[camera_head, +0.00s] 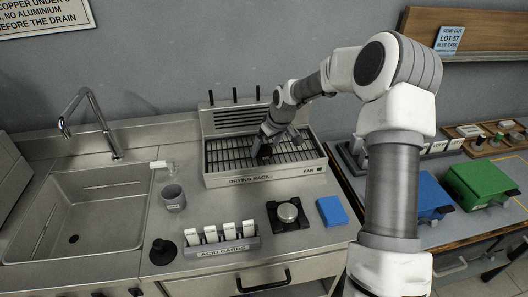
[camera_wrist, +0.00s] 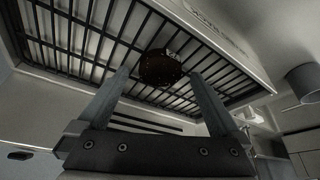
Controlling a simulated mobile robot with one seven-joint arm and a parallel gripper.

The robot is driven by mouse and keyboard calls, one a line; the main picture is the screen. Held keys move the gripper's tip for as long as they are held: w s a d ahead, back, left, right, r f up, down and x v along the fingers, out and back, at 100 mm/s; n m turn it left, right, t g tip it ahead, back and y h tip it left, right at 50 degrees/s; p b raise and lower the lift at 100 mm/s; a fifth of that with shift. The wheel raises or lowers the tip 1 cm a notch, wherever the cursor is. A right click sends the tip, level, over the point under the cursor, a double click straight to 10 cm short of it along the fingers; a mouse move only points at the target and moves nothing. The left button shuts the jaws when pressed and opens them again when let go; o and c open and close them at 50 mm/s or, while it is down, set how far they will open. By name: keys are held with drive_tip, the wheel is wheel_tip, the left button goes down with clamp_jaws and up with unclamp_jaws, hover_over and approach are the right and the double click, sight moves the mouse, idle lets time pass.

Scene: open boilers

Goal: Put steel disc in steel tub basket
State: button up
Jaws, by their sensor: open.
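My gripper (camera_head: 268,148) is over the drying rack in the head view. In the wrist view my gripper (camera_wrist: 159,75) is open, its two fingers apart. A dark brown round disc (camera_wrist: 162,69) with pale marks lies at the rack's bars, between and just beyond the fingertips. In the head view this disc (camera_head: 264,156) is small and partly hidden by my gripper. I cannot tell whether the fingers touch it. A shiny steel round piece (camera_head: 288,211) sits on a black square base on the counter. I cannot identify a steel tub basket by that name.
The drying rack (camera_head: 250,181) has a raised front rim and back panel. The sink (camera_head: 75,242) is at left. A grey cup (camera_head: 173,197), a card holder (camera_head: 222,246) and a blue block (camera_head: 331,211) stand on the counter. A green box (camera_head: 480,183) is on the right table.

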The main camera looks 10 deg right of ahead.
drive_tip(key=shift+w+a+f, duration=0.15)
drive_tip(key=shift+w+f, duration=0.1)
drive_tip(key=shift+f, duration=0.4)
clamp_jaws()
drive_tip(key=shift+r, duration=0.65)
wheel_tip(320, 180, up, 3)
drive_tip(key=shift+f, duration=0.1)
drive_tip(key=s+d+r, duration=0.6)
drive_tip(key=d, duration=0.3)
drive_tip(key=shift+s+a+f+m+t+h+b, duration=0.1)
drive_tip(key=shift+s+a+f+m+h, duration=0.25)
drive_tip(key=shift+s+a+f+m, duration=1.05)
drive_tip(key=shift+s+a+f+m+t+h+b, duration=0.15)
drive_tip(key=shift+s+a+f+m+h, duration=0.2)
drive_tip(key=shift+s+a+f, duration=1.95)
drive_tip(key=shift+s+a+f+m+t+h+b, duration=0.25)
drive_tip(key=shift+s+a+m, duration=0.75)
drive_tip(key=shift+s, duration=2.05)
